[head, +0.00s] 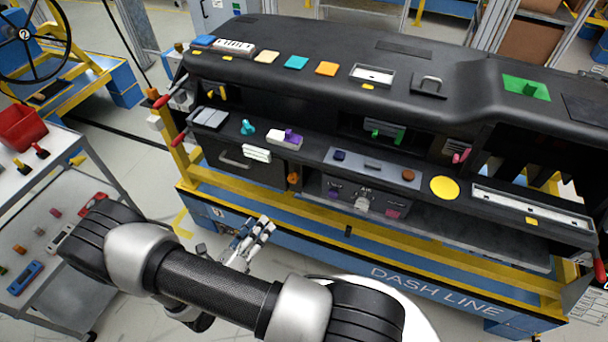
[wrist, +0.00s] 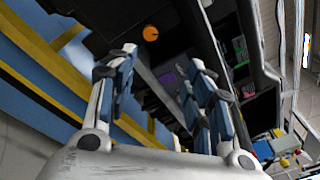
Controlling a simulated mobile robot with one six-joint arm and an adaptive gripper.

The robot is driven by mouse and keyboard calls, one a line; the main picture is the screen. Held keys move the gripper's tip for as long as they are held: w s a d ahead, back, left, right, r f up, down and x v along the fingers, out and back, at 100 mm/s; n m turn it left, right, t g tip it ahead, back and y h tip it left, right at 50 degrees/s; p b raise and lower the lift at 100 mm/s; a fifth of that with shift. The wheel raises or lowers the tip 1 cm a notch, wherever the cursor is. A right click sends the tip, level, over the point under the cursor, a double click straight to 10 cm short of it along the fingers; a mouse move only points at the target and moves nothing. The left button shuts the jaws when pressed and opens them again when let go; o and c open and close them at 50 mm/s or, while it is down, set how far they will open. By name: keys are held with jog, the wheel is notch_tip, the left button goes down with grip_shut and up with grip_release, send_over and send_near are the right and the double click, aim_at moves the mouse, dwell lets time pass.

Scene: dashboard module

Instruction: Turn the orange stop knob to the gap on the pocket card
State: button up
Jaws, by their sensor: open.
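The orange stop knob (head: 293,178) is on the lower front of the dashboard, just right of the glovebox. In the wrist view it is a round orange face (wrist: 150,33) with a short dark mark, beyond the fingertips. My gripper (head: 256,228) is low in front of the blue and yellow frame, below and left of the knob and apart from it. In the wrist view my gripper (wrist: 162,60) has its fingers spread with nothing between them. I cannot make out a pocket card with a gap for certain.
The glovebox (head: 220,170) with its handle is left of the knob. The air panel (head: 350,195) with purple, white and pink controls is to the right. A yellow rail (head: 340,233) runs below the dashboard. A tool cart (head: 85,165) stands at the left.

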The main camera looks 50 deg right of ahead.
notch_tip(320, 180, down, 2)
jog(key=d+n+t, duration=0.1)
jog(key=n, duration=0.1)
jog(key=b, duration=0.2)
send_near(292, 181)
jog(key=x, duration=0.8)
jog(key=shift+a, duration=0.1)
jog(key=shift+c, duration=0.2)
jog(key=c, duration=1)
